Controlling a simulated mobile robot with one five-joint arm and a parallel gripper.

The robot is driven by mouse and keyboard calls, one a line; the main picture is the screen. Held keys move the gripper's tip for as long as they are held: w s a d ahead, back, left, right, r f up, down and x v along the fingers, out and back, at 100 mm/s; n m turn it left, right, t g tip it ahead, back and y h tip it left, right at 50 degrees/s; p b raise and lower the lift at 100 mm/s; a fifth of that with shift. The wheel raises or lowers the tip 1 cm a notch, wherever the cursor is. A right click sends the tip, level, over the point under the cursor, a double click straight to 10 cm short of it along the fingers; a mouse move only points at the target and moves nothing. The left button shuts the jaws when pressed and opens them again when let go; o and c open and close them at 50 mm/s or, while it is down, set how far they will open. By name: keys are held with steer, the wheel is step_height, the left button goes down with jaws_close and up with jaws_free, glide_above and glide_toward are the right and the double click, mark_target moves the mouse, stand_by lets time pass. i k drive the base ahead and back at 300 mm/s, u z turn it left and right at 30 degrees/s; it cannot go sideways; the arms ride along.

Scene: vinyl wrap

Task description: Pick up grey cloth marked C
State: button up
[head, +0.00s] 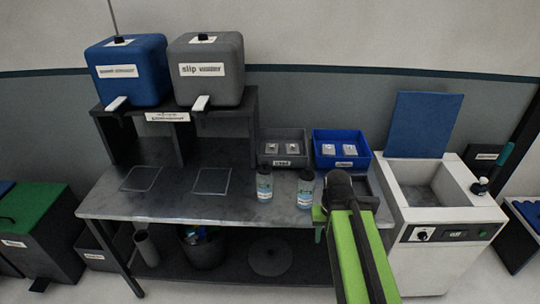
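I cannot make out a cloth marked C; any letters are too small to read. A grey bin (274,137) at the back right of the bench holds two small light-grey items (271,149). The blue bin (327,137) beside it holds two similar pale items (328,150). I cannot tell whether any of these are cloths. My gripper (337,185), at the end of my green arm, is over the bench's right part, in front of the blue bin. Its fingertips do not show clearly, so I cannot see whether it is open or holds anything.
Two bottles (264,186) (305,190) stand just left of my gripper. Blue and grey dispensers (127,75) (206,75) sit on a raised shelf at left. A white basin unit (440,245) with a raised blue lid (424,123) stands right. The bench's left front is mostly clear.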

mark_target(271, 150)
steer(key=u, duration=0.5)
steer(key=k, duration=0.15)
steer(key=u, duration=3.25)
steer(key=k, duration=1.75)
steer(key=z, duration=1.5)
steer(key=i, duration=1.05)
steer(key=u, duration=0.15)
